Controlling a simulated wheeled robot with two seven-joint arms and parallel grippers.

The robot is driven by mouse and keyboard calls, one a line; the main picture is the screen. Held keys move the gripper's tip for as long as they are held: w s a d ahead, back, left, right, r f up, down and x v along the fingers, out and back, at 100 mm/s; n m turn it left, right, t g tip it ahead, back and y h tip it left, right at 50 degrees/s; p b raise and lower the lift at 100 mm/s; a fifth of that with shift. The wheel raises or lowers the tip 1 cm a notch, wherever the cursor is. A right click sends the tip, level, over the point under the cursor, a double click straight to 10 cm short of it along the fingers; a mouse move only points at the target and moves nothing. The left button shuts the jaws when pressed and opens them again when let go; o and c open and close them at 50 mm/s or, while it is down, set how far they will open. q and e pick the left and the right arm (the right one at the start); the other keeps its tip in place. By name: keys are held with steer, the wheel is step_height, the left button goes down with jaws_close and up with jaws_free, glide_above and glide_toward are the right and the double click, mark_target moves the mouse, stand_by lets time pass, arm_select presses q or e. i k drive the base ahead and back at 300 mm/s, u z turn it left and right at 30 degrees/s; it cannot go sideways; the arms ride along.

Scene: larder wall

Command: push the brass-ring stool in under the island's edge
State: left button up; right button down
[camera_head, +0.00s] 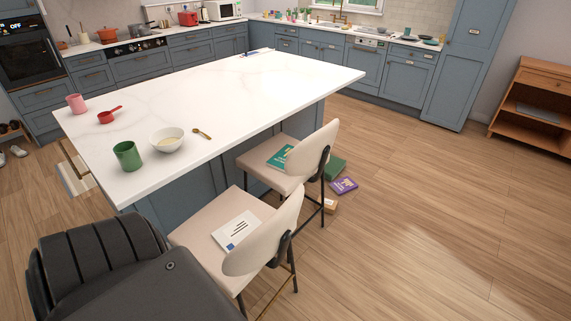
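Two cream stools stand at the long right side of the white-topped island (220,92). The nearer stool (205,222) has a brass-coloured bar low between its dark legs, partly cut off by the bottom edge. A white book (237,231) lies on its seat. Its seat front is close to the island's edge, and its back faces out into the room. The farther stool (262,159) has dark legs, with no brass seen on it; a teal book (281,157) lies on its seat. Neither of my grippers is in view.
A green box (335,168), a purple book (344,186) and a small brown box (330,205) lie on the floor by the farther stool. A green cup (127,155) and bowl (167,139) stand on the island. Floor at right is clear.

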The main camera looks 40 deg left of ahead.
mark_target(233, 271)
steer(key=i, duration=3.6)
steer(key=u, duration=3.65)
